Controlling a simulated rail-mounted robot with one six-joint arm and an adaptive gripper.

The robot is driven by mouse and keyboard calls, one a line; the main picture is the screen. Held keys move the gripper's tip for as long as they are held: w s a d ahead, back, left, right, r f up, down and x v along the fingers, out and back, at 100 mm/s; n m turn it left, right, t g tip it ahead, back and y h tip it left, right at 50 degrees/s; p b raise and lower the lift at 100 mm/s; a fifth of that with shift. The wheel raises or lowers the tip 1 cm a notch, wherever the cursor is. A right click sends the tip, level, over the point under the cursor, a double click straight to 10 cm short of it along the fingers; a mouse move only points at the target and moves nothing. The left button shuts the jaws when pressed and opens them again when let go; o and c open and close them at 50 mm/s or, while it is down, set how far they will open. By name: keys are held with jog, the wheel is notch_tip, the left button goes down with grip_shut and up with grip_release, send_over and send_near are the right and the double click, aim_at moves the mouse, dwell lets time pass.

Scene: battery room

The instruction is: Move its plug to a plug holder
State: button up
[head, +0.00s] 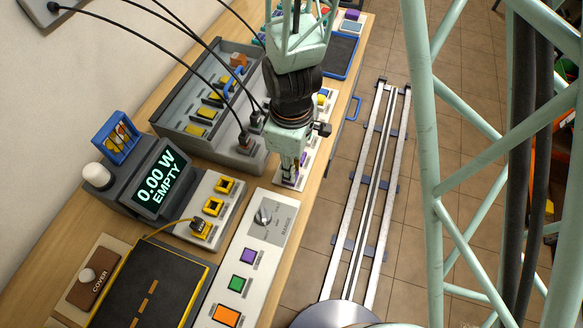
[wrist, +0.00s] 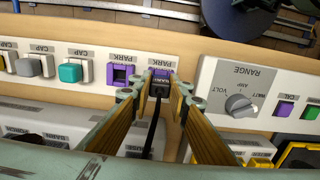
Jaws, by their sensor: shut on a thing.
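My gripper (head: 290,176) points down over the white strip along the bench's front edge. In the wrist view its fingers (wrist: 159,84) are closed on a small black plug (wrist: 158,90), with a black cable (wrist: 149,128) running back from it. The plug is at a purple PARK holder (wrist: 161,73); I cannot tell whether it is fully seated. A second purple PARK holder (wrist: 122,75) beside it looks empty. In the head view my gripper hides most of the plug.
A meter (head: 160,182) reads "0.00 W EMPTY". A white RANGE panel (head: 262,240) with a knob and coloured buttons lies nearby. A grey console (head: 175,122) with yellow parts stands behind. Black cables (head: 178,50) hang across the bench. CAP buttons (wrist: 70,72) line the same strip.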

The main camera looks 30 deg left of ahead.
jog(key=o, duration=0.6)
jog(key=shift+c, duration=0.2)
jog(key=shift+r, duration=0.1)
notch_tip(320, 180, up, 11)
jog(key=p, duration=0.5)
jog(key=shift+p, duration=0.3)
dwell(0.8)
dwell(0.7)
